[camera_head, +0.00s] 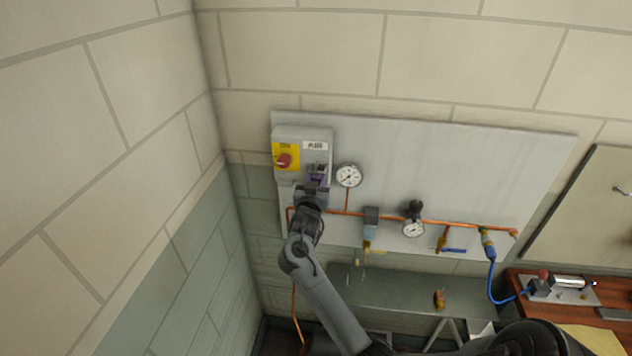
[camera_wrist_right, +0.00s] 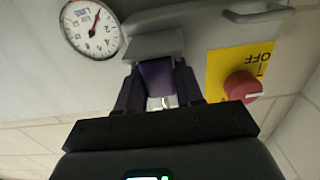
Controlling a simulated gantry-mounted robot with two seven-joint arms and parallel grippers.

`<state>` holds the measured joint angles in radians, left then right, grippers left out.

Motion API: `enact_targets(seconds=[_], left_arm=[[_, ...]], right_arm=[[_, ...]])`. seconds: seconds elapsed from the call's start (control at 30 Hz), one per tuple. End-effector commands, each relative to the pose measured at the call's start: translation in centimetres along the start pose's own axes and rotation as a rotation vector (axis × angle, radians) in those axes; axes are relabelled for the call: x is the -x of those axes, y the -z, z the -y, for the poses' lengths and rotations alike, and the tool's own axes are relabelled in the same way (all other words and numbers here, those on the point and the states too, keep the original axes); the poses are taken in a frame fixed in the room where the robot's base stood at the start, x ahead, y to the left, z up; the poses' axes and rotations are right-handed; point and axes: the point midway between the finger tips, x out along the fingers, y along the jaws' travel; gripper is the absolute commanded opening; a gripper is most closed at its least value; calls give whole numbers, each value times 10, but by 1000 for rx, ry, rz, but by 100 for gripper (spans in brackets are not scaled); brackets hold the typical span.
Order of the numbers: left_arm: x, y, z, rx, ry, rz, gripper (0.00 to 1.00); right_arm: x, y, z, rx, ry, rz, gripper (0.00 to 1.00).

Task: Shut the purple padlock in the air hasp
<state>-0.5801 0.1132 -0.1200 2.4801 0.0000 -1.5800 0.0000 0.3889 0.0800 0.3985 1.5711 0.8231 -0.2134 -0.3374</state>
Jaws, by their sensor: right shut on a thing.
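The purple padlock (camera_head: 318,171) is at the front of the grey AIR switch box (camera_head: 303,134) on the wall panel. My right gripper (camera_head: 313,184) reaches up to it from below and is shut on it. In the right wrist view the purple padlock body (camera_wrist_right: 157,79) sits between the two dark fingers of my right gripper (camera_wrist_right: 158,92), and a small bright metal part shows below it. The padlock touches or nearly touches a grey hasp piece (camera_wrist_right: 154,45) on the box. Whether its shackle is through the hasp is hidden. My left gripper is not in view.
A red knob on a yellow plate (camera_head: 285,159) sits left of the padlock. A round gauge (camera_head: 349,175) is close on its right. A copper pipe (camera_head: 340,212) runs below with valves and a second gauge (camera_head: 413,229). A grey bench (camera_head: 400,290) lies under the panel.

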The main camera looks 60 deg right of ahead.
Motion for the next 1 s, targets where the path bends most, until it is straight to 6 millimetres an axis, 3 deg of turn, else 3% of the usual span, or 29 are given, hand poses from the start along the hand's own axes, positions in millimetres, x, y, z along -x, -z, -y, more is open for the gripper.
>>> enact_targets(seconds=[0.47, 0.5, 0.6, 0.7, 0.87, 1.0], left_arm=[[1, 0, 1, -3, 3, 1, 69], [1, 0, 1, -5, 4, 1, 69], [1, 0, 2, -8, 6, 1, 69], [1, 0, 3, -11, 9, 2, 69], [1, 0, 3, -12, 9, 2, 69], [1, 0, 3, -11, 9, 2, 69]], right_arm=[[0, -2, 0, 0, 0, -1, 5], [0, -2, 0, 0, 0, -1, 39], [0, -3, 0, 0, 0, -1, 55], [0, -3, 0, 0, 0, 0, 66], [0, -3, 0, 0, 0, 0, 66], [0, -3, 0, 0, 0, 1, 84]])
